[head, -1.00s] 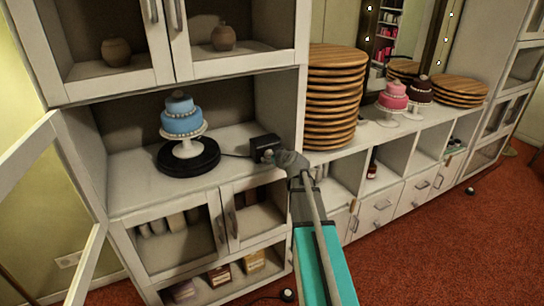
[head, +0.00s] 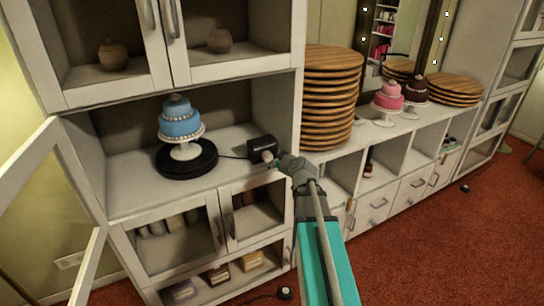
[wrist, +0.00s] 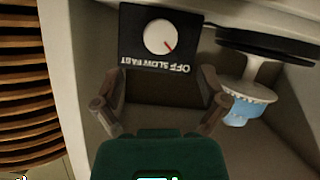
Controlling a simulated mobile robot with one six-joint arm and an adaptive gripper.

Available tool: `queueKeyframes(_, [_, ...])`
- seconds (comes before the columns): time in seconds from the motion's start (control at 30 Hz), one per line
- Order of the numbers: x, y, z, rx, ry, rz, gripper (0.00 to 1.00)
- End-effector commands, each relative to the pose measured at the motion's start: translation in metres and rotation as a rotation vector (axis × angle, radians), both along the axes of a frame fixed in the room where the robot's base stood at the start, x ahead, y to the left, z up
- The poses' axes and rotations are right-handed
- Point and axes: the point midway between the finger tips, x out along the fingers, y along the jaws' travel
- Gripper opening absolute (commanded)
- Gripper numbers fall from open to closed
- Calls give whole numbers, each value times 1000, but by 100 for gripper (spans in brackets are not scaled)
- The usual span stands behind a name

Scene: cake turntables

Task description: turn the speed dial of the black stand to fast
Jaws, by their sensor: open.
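The black stand (head: 187,160) is a round turntable on the left cabinet's shelf, bearing a blue two-tier cake (head: 180,120) on a white pedestal. A cord joins it to a black control box (head: 262,149) at the shelf's right. In the wrist view the box carries a white round dial (wrist: 159,36) with a red pointer. Its OFF, SLOW and FAST labels (wrist: 155,66) appear upside down. The pointer slants lower right, toward OFF. My gripper (wrist: 162,88) is open and empty in front of the box, its fingers apart from the dial. In the head view my gripper (head: 280,163) partly overlaps the dial's surroundings.
A tall stack of wooden boards (head: 330,98) stands close to the right of the box. The cabinet's upright wall (head: 287,110) lies between them. An open cabinet door (head: 45,143) is at the left. Pink (head: 388,97) and brown cakes (head: 416,88) stand farther right.

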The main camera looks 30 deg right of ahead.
Motion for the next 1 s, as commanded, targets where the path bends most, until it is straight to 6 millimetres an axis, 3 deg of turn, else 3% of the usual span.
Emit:
queueKeyframes(0.2, [-32,0,14,1,0,-2,93])
queueKeyframes(0.5, [-60,-1,25,1,0,-1,93])
queueKeyframes(1.0, [-69,-1,28,1,0,0,93])
